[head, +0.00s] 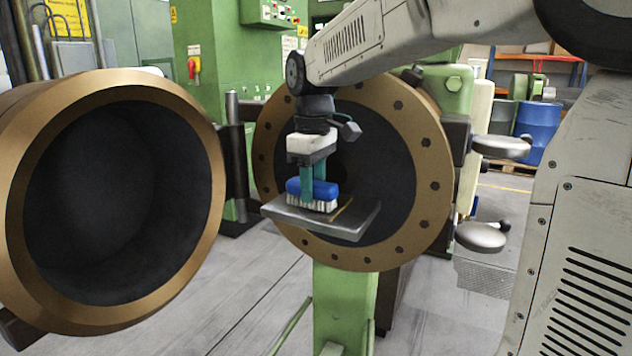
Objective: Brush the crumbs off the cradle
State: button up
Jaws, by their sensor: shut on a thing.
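My gripper (313,186) points down in front of the round opening, shut on a blue brush (327,189) with white bristles. The bristles reach down to the top of the grey cradle (363,220), a flat metal plate on a green post. The brush is over the plate's middle-left part. A thin brownish strip or line shows on the plate to the right of the brush. I cannot make out separate crumbs. The part of the plate behind the brush is hidden.
A bronze-rimmed ring flange (419,205) with bolt holes stands just behind the cradle. A large open bronze-rimmed round door (207,150) fills the left. Two rounded metal parts (482,237) jut out at the right. A blue drum (540,125) stands far back. Grey floor lies below.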

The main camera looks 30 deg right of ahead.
jog(key=shift+s+a+f, duration=0.15)
jog(key=shift+s+a, duration=0.65)
jog(key=shift+a, duration=0.25)
jog(key=shift+s+a+f, duration=0.1)
jog(key=shift+s+a, duration=0.7)
jog(key=shift+a, duration=0.25)
notch_tip(320, 180, up, 6)
jog(key=shift+r, duration=0.15)
notch_tip(320, 180, up, 3)
jog(key=shift+f, duration=0.1)
